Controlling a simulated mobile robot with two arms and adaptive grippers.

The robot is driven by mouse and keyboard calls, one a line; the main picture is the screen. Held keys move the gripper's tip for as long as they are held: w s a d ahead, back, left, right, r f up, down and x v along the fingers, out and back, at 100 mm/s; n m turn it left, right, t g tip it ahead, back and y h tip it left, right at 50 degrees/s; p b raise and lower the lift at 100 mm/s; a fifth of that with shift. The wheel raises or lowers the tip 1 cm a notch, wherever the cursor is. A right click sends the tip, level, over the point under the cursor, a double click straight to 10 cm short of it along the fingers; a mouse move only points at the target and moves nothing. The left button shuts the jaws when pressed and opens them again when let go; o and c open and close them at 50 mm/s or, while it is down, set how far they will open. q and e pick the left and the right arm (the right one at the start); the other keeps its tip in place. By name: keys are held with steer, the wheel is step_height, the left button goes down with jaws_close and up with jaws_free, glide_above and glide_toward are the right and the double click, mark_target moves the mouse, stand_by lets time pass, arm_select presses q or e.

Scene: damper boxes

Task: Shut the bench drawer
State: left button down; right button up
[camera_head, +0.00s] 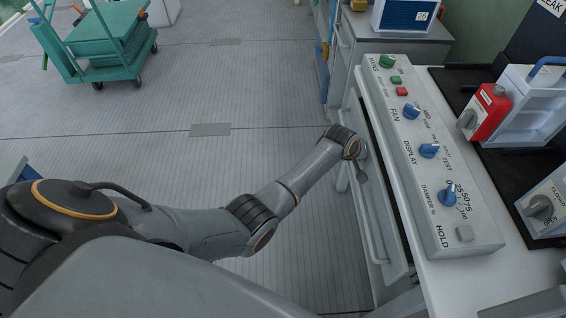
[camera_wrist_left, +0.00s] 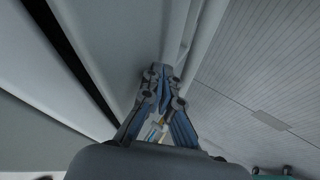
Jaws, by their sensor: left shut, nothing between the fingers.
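The bench drawer (camera_head: 386,222) is at the front of the white bench, below the control panel. A dark gap shows behind its front in the head view, so it stands at least partly open. Its bar handle (camera_head: 374,243) runs along the front. In the left wrist view the drawer front (camera_wrist_left: 115,45) and handle (camera_wrist_left: 190,38) also show. My left gripper (camera_wrist_left: 162,84) is shut and empty, its fingertips close to the drawer front beside the handle; I cannot tell whether they touch. In the head view the wrist mostly hides the fingers. My right gripper is not in view.
A control panel (camera_head: 428,165) with blue knobs lies on the bench (camera_head: 530,272). A red switch box (camera_head: 487,112) and grey boxes stand to its right. A green cart (camera_head: 98,45) is at the far left. The floor before the bench is clear.

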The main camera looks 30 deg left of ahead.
mark_target(371, 157)
arm_select(q)
steer(key=w+d, duration=0.1)
steer(key=w+d+b, duration=0.1)
steer(key=d, duration=0.1)
steer(key=shift+f, duration=0.1)
steer(key=shift+w+d+b, duration=0.15)
steer(key=shift+d+b, duration=0.15)
steer(key=shift+r, duration=0.2)
